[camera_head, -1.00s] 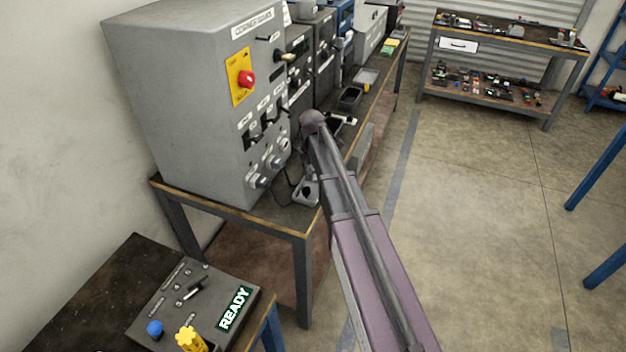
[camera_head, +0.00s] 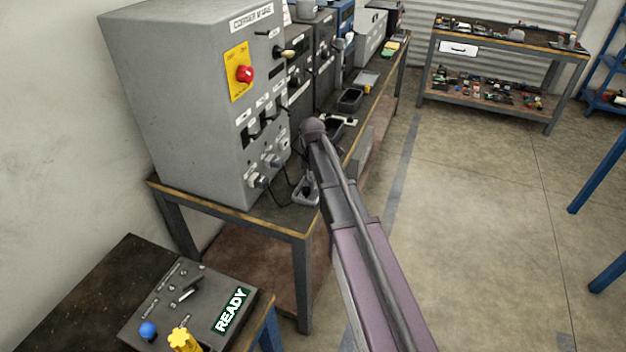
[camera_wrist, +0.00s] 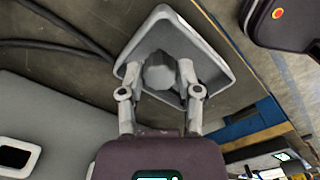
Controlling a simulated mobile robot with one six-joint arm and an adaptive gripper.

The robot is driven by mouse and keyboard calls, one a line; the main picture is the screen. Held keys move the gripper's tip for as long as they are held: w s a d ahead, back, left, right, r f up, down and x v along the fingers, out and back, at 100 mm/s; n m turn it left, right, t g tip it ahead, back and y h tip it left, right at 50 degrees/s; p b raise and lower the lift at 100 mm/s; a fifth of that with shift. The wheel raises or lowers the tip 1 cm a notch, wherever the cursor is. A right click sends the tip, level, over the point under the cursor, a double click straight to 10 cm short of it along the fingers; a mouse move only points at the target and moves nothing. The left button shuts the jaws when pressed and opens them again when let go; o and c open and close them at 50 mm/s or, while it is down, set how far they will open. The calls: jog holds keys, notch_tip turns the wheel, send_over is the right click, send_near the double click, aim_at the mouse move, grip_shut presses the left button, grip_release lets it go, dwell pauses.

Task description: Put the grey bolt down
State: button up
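The grey bolt (camera_wrist: 159,72) shows in the wrist view with its faceted head towards the camera. It is over or in a small grey tray (camera_wrist: 160,20) with a dark inside. My gripper (camera_wrist: 159,76) has one finger on each side of the bolt, with narrow gaps visible between the fingertips and the bolt head. The bolt's lower end is hidden. In the head view the small grey tray (camera_head: 304,202) is on the bench beside the grey cabinet, and my arm partly covers it. My gripper cannot be made out there.
The grey cabinet (camera_head: 190,110) with a red button stands left of my arm on the bench (camera_head: 240,218). Dark cables run near the tray. A control box reading READY (camera_head: 190,300) is at the lower left. The floor (camera_head: 480,200) to the right is clear.

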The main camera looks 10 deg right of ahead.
jog(key=shift+o, duration=1.1)
jog(key=shift+r, duration=0.1)
notch_tip(320, 180, up, 12)
jog(key=p, duration=1.2)
jog(key=s+m, duration=2)
jog(key=s, duration=0.3)
jog(key=shift+d, duration=0.15)
